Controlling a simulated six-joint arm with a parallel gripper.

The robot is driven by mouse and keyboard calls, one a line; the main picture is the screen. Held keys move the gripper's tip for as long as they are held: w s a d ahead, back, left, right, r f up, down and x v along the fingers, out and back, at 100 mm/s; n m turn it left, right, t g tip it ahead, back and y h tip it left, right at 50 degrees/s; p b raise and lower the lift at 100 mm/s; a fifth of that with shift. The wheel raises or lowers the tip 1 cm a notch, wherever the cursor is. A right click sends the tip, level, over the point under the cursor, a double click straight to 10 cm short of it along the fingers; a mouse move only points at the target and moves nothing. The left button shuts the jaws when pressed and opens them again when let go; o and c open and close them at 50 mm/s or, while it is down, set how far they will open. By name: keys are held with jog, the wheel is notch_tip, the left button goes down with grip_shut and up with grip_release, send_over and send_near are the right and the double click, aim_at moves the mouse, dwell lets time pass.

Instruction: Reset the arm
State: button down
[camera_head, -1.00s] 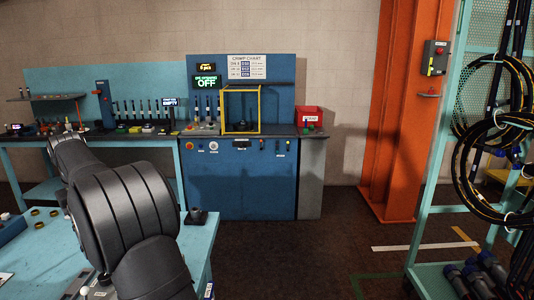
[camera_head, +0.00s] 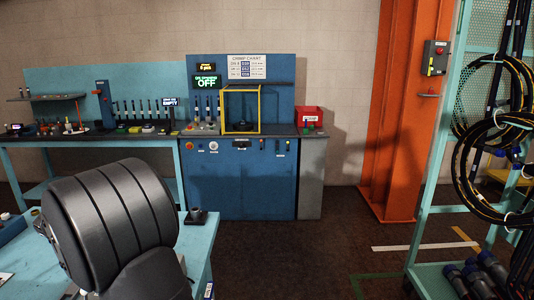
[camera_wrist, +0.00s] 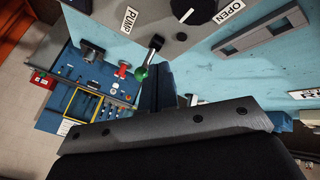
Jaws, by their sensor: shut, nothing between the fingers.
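My gripper (camera_wrist: 160,72) shows in the wrist view as dark fingers close together beyond the grey bolted bar, shut and empty. In that view a lever with a green knob (camera_wrist: 141,73) appears just left of the fingers, near a grey panel (camera_wrist: 172,38) with PUMP and OPEN labels; I cannot tell the gap between fingers and knob. In the head view my dark arm fills the lower left, and the gripper is hidden.
A light-blue bench (camera_head: 201,240) stands under my arm, with a small dark fitting (camera_head: 196,215) at its edge. Behind is a blue crimp station (camera_head: 240,185) with a yellow frame (camera_head: 257,109) and red bin (camera_head: 309,114). A hose rack (camera_head: 432,205) stands right. The middle floor is clear.

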jog(key=shift+s+a+f+n+t, duration=0.15)
jog(key=shift+s+f+t, duration=0.1)
jog(key=shift+s, duration=0.15)
jog(key=shift+s+d+f+n+t, duration=0.1)
jog(key=shift+s+n+t, duration=0.05)
jog(key=shift+s+t, duration=0.15)
jog(key=shift+y, duration=0.3)
jog(key=s+a, duration=0.1)
jog(key=s, duration=0.1)
jog(key=s+a, duration=0.1)
jog(key=shift+s+a, duration=0.2)
jog(key=shift+s, duration=0.15)
jog(key=v, duration=0.9)
jog(key=shift+r, duration=0.25)
jog(key=shift+s+d, duration=0.1)
